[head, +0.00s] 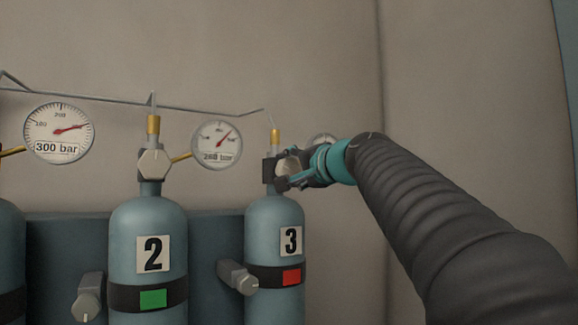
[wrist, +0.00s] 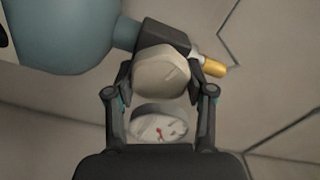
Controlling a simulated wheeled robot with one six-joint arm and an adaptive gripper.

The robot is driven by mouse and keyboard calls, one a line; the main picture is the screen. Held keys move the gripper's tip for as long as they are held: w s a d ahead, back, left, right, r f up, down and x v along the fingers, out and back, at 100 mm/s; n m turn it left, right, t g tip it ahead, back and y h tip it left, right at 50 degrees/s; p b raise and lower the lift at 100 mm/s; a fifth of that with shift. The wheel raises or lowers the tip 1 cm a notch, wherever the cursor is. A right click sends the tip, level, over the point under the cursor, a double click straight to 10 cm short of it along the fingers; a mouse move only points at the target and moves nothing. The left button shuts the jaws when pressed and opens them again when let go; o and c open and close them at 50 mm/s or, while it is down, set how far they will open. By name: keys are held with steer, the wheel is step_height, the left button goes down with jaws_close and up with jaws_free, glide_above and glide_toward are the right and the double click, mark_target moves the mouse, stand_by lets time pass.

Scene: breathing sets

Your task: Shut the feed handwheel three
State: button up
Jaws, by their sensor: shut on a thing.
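Cylinder three (head: 275,225) stands at the right of the row in the head view, with a black "3" on a white label and a red patch on its dark band. Its pale feed handwheel (wrist: 162,75) sits on the dark valve body in the wrist view. My gripper (head: 284,170) reaches in from the right, and its two fingers (wrist: 160,82) lie on either side of the handwheel, shut on it. In the head view my fingers partly hide the handwheel. A round gauge (wrist: 160,124) with a red needle shows between my fingers; its reading is too small to tell.
Cylinder two (head: 150,240) with a green patch stands to the left, with its own handwheel (head: 154,163). Gauges read 300 bar (head: 59,134) and 268 bar (head: 217,145). Clamp knobs (head: 238,277) stick out in front. A thin pipe (head: 200,108) runs above. The wall at right is bare.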

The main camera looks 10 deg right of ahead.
steer(key=m, duration=0.3)
steer(key=shift+f+m, duration=0.1)
steer(key=shift+m, duration=0.2)
steer(key=m, duration=0.3)
steer(key=shift+f+m, duration=0.1)
steer(key=shift+m, duration=0.2)
steer(key=m, duration=0.6)
steer(key=shift+a+f, duration=0.1)
steer(key=shift+f, duration=0.1)
steer(key=shift+m, duration=0.4)
steer(key=o, duration=1.2)
steer(key=shift+c, duration=0.2)
steer(key=v, duration=1.2)
